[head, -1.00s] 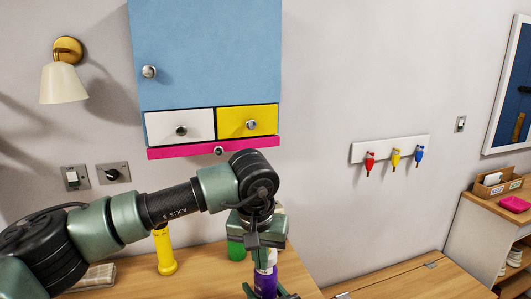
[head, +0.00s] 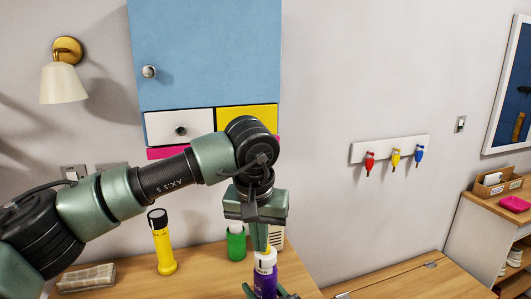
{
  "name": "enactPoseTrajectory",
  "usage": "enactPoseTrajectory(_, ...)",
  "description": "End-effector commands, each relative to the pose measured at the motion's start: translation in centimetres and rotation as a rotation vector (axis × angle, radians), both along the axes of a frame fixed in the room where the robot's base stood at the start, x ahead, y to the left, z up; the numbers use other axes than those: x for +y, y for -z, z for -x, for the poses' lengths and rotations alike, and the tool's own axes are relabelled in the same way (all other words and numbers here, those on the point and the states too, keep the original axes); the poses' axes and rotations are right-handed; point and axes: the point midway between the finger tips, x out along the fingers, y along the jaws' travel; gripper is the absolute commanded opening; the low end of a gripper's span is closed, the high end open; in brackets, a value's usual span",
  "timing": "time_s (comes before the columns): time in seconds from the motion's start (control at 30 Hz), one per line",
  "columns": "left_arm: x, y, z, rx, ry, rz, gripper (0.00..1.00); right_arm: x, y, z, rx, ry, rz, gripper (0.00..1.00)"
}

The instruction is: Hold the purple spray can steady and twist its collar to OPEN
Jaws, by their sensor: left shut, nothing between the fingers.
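The purple spray can (head: 265,284) stands upright at the bottom of the head view, its base cut off by the frame. Its pale upper part and collar (head: 265,262) show dark marks too small to read. My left gripper (head: 261,247) points down just above the can's top. Its fingers are shut with nothing between them; I cannot tell whether the tips touch the can. Green finger-like parts of my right gripper (head: 268,295) show on both sides of the can at the bottom edge. Whether they press on it is unclear.
On the wooden surface are a yellow flashlight (head: 164,246), a green bottle (head: 236,244), a folded cloth (head: 87,279) and a pale vented object (head: 277,238) behind my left gripper. A blue cabinet (head: 205,50) hangs above. Clear wooden surface (head: 400,282) lies to the right.

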Motion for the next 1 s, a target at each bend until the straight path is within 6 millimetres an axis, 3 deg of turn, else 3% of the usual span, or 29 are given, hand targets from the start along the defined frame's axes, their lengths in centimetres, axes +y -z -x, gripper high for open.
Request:
enactPoseTrajectory(0.33,0.0,-0.4,0.0,0.000,0.000,0.000,0.00,0.0,0.1,0.0,0.002,0.000,0.000,0.00)
enactPoseTrajectory(0.37,0.0,-0.4,0.0,0.000,0.000,0.000,0.00,0.0,0.1,0.0,0.002,0.000,0.000,0.54)
enactPoseTrajectory(0.43,0.0,-0.3,0.0,0.000,0.000,0.000,0.00,0.0,0.1,0.0,0.002,0.000,0.000,0.74)
enactPoseTrajectory(0.47,0.0,-0.3,0.0,0.000,0.000,0.000,0.00,0.0,0.1,0.0,0.002,0.000,0.000,0.77)
enactPoseTrajectory(0.8,0.0,-0.3,0.0,0.000,0.000,0.000,0.00,-0.1,0.1,0.2,0.001,0.000,0.001,0.77)
enactPoseTrajectory(1.0,0.0,-0.3,0.0,0.000,0.000,0.000,0.00,-1.5,0.2,2.4,0.003,0.001,0.002,0.77)
